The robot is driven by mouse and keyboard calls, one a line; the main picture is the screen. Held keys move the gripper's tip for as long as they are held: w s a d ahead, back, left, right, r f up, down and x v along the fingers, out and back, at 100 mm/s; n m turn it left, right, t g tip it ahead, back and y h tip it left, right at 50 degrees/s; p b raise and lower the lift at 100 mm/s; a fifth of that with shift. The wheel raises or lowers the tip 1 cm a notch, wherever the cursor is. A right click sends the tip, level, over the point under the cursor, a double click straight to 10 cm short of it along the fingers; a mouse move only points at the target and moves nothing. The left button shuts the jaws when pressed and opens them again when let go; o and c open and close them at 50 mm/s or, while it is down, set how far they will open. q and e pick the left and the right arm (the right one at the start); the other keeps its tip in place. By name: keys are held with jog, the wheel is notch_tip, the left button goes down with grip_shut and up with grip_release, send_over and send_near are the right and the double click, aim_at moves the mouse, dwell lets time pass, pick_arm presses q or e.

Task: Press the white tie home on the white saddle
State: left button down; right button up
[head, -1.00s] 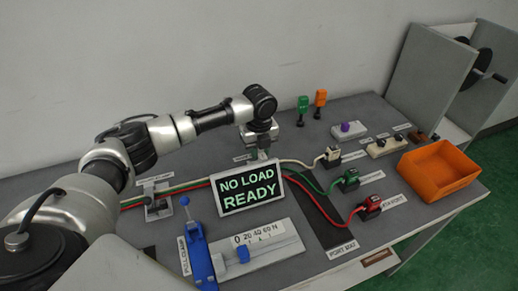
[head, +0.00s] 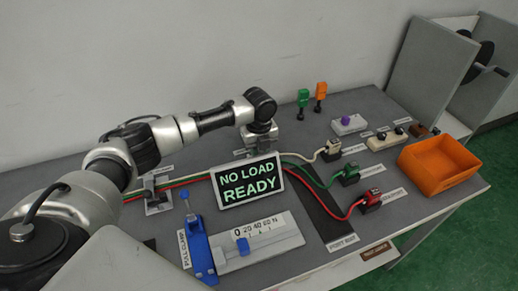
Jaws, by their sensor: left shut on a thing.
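My left gripper (head: 261,143) points down at the back middle of the bench, just behind the display sign. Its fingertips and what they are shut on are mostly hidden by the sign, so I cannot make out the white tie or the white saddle. A white cable (head: 300,160) runs from a white plug (head: 331,152) leftward toward the gripper. My right gripper is not in view.
The display sign (head: 248,181) reads "NO LOAD READY". Green (head: 347,175) and red (head: 369,202) plugs sit to its right. A blue pull clamp (head: 197,244) and a force scale (head: 258,242) stand in front. An orange bin (head: 438,183) is at right.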

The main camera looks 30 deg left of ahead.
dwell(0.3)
pick_arm(q)
jog(key=shift+p, duration=0.45)
jog(key=shift+f, duration=0.35)
jog(key=shift+f, duration=0.35)
jog(key=shift+s+f, duration=0.1)
jog(key=shift+f, duration=0.1)
